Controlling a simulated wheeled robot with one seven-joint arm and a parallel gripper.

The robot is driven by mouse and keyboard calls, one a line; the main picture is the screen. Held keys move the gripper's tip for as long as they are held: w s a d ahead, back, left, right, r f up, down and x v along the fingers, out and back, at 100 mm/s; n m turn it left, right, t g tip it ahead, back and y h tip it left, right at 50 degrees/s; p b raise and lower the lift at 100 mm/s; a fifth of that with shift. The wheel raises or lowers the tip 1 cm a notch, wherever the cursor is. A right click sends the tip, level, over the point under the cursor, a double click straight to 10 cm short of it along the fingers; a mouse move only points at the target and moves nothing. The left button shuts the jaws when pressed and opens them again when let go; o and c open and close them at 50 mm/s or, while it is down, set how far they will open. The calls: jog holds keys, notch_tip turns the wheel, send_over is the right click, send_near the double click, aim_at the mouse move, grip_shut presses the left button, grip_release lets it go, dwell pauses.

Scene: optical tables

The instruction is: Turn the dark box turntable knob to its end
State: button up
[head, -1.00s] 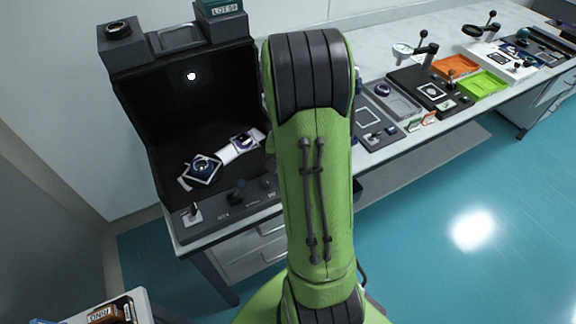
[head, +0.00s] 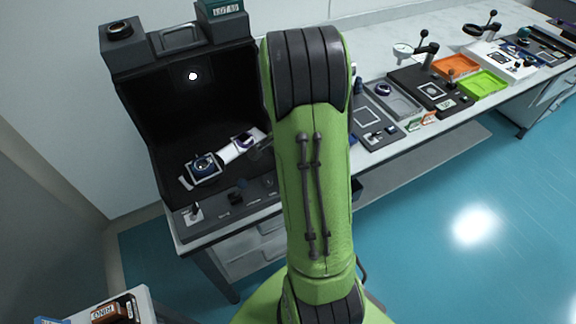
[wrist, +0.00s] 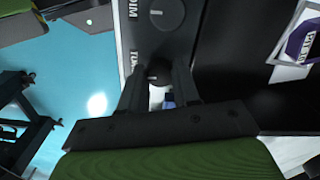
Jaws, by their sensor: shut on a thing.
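The dark box (head: 170,115) stands open on the table at the left in the head view. Its front panel carries several controls. In the wrist view, my gripper (wrist: 158,75) is shut on the turntable knob (wrist: 156,69), a small dark round knob beside a partly hidden label starting "TU". One finger is on each side of it. A second knob (wrist: 167,14), labelled "DIM", sits farther up on the same panel. A square plate with a dark round piece (head: 204,166) lies inside the box. In the head view my arm hides most of the gripper.
A second piece (head: 243,141) on a pale strip lies inside the box, close to the plate. A dark ring (head: 119,30) and a tray stand on the box's top. Orange (head: 455,68) and green (head: 483,83) trays lie farther right. Blue floor is clear at right.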

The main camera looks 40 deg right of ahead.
dwell(0.4)
jog(key=o, duration=1.1)
jog(key=shift+c, duration=0.2)
jog(key=shift+r, duration=0.1)
notch_tip(320, 180, up, 16)
jog(key=p, duration=0.5)
jog(key=shift+f, duration=0.2)
jog(key=s+a+r+n+t+p, duration=0.1)
jog(key=s+a+r+n+t, duration=0.2)
jog(key=a+r+n, duration=0.65)
jog(key=s+a+n+t+p, duration=0.1)
jog(key=s+a+n+t, duration=0.1)
jog(key=s+a+n, duration=0.6)
jog(key=shift+s+a+t, duration=0.25)
jog(key=shift+a+t, duration=0.05)
jog(key=shift+a, duration=0.85)
